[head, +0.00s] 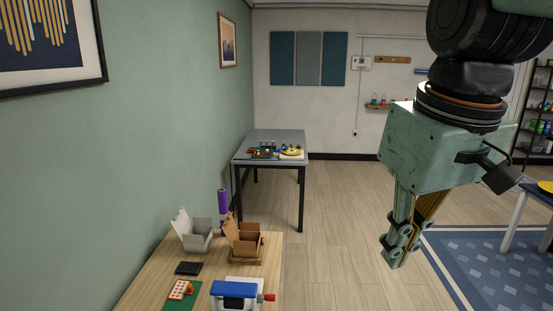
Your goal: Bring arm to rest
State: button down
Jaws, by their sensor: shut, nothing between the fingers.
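My gripper (394,255) hangs at the right of the head view, pointing down and slightly left. Its fingers are together with nothing between them. It is in the open air, apart from the wooden table (150,290) at the lower left, and the floor shows behind it. My arm comes in from the top right corner.
On the wooden table stand a grey open box (197,240), a cardboard box (246,240), a purple cylinder (223,203), a black block (188,268), an orange part (180,289) and a blue vise (235,290). A grey table (270,136) stands farther back. Bare floor (330,220) lies between.

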jog(key=s+d+f+m, duration=0.1)
jog(key=s+f, duration=0.1)
jog(key=s, duration=0.4)
jog(key=s+d+f+m+t+b, duration=0.1)
jog(key=s+f+m, duration=0.1)
jog(key=s, duration=0.4)
jog(key=shift+s+f+b, duration=0.2)
jog(key=shift+s+b, duration=0.1)
